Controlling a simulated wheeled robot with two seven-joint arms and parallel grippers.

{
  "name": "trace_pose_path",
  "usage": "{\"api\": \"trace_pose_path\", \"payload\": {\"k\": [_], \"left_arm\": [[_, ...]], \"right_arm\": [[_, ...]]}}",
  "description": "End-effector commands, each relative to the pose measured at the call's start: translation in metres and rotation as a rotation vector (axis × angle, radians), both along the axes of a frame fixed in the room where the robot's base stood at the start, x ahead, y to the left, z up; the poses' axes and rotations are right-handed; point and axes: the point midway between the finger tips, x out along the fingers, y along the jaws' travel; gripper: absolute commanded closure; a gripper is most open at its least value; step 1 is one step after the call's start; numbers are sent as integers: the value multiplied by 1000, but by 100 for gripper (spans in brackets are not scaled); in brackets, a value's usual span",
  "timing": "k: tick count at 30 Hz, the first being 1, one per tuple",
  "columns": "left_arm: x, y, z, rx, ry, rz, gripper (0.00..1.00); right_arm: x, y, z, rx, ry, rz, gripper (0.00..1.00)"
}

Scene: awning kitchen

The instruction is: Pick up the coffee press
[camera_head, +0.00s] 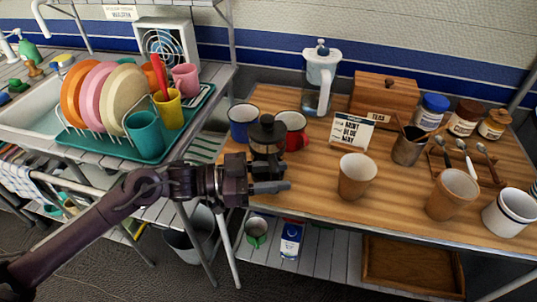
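The coffee press (267,138), with a black lid and knob and a dark body, stands upright near the left front edge of the wooden table (318,205). My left gripper (279,179) reaches in from the left and is at the lower part of the press, in front of it. Its two fingers show one above the other with a small gap. The gripper hides the press's lower part, so I cannot tell whether the fingers touch or grip it. My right gripper is not in view.
A blue mug (242,123) and a red mug (293,129) stand close behind the press. A tan cup (356,177) and a small sign (351,131) are to the right. A dish rack with plates (124,100) stands on the left counter.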

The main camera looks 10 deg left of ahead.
Motion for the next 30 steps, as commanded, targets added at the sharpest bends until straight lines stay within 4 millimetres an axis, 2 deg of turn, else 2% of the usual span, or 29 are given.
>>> {"api": "trace_pose_path", "payload": {"k": [7,15,16,30], "left_arm": [[1,-1,0,1,0,1,62],[1,-1,0,1,0,1,98],[1,-1,0,1,0,1,100],[2,-1,3,-3,-8,1,100]], "right_arm": [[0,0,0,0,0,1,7],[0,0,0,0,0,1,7],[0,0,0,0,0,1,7],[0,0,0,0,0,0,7]]}}
